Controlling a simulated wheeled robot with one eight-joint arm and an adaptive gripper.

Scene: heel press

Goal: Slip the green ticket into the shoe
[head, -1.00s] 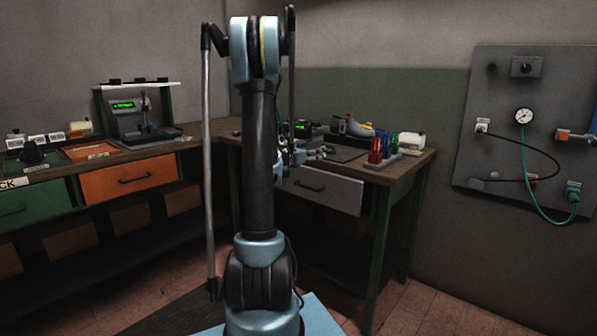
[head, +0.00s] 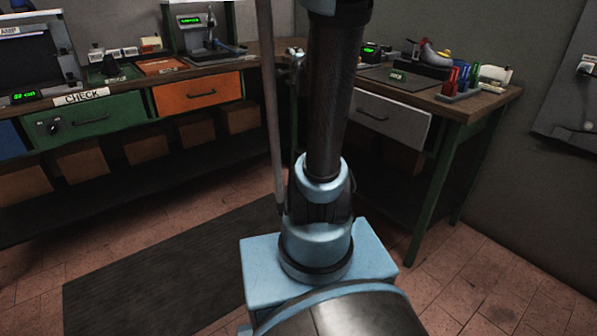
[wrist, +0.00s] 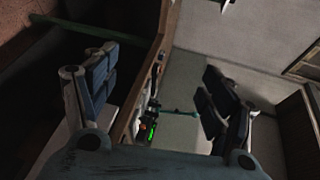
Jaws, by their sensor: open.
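A grey shoe-like shape (head: 433,54) sits on a dark block at the back of the right bench, with something yellow beside it. I cannot tell the green ticket for sure. A small tag with pale green lettering (head: 397,77) lies on the dark mat (head: 380,73) of that bench. My gripper (wrist: 162,92) is open and empty in the wrist view, its two fingers wide apart. In the head view my arm hides most of it. Past the fingers, the wrist view shows a tilted bench with a green-lit display (wrist: 151,132).
A grey drawer (head: 385,115) is below. The left bench carries a device with a green display (head: 190,20), above an orange drawer (head: 198,92) and a green CHECK drawer (head: 88,123). Floor between is clear.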

